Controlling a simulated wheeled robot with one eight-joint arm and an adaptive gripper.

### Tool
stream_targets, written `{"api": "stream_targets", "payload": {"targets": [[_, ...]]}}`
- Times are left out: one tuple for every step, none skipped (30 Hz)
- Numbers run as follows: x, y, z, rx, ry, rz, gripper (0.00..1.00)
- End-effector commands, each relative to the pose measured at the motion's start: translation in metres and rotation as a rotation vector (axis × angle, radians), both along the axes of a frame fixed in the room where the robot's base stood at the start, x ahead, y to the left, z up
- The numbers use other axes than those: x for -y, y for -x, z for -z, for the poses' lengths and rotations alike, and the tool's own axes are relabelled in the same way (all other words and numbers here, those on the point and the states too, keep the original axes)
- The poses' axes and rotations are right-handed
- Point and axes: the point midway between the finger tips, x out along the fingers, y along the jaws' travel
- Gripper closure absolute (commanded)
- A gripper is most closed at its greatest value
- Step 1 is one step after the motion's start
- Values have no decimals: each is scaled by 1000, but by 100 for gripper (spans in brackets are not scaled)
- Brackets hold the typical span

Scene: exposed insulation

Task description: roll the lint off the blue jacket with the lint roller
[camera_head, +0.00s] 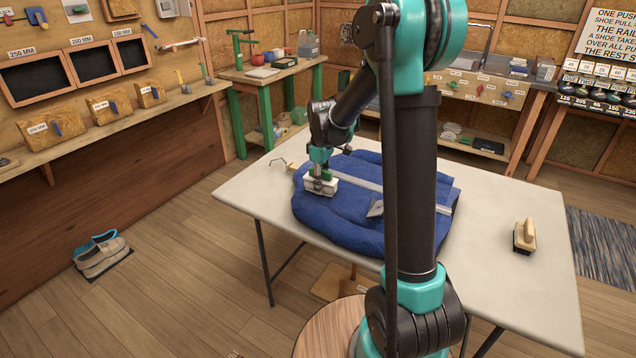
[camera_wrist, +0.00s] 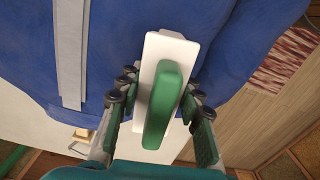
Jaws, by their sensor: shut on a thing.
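The blue jacket (camera_head: 345,228) lies spread on the pale table, with a grey strip across it; it fills the upper part of the wrist view (camera_wrist: 200,22). My gripper (camera_head: 320,172) is over the jacket's left part. In the wrist view the fingers flank the green handle (camera_wrist: 162,105). The white body is at the jacket's surface; I cannot tell whether it touches. No lint can be made out.
A wooden-handled brush (camera_head: 525,236) lies on the right of the table (camera_head: 490,280). A small grey triangular piece (camera_head: 376,208) shows on the jacket. The table's front right is clear.

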Motion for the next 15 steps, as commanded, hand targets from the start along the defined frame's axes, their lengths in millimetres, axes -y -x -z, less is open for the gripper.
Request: {"api": "stream_targets", "payload": {"targets": [[4,2,0,-2,3,2,100],[5,3,0,-2,3,2,100],[7,5,0,-2,3,2,100],[9,7,0,-2,3,2,100],[11,8,0,-2,3,2,100],[14,10,-1,-1,2,2,100],[15,11,-1,-1,2,2,100],[17,13,-1,-1,2,2,100],[20,14,-1,-1,2,2,100],[22,16,-1,-1,1,2,100],[24,17,-2,-1,1,2,100],[25,18,-2,-1,1,2,100],[26,19,-2,-1,1,1,100],[27,20,-2,-1,1,1,100],[27,20,-2,-1,1,1,100]]}}
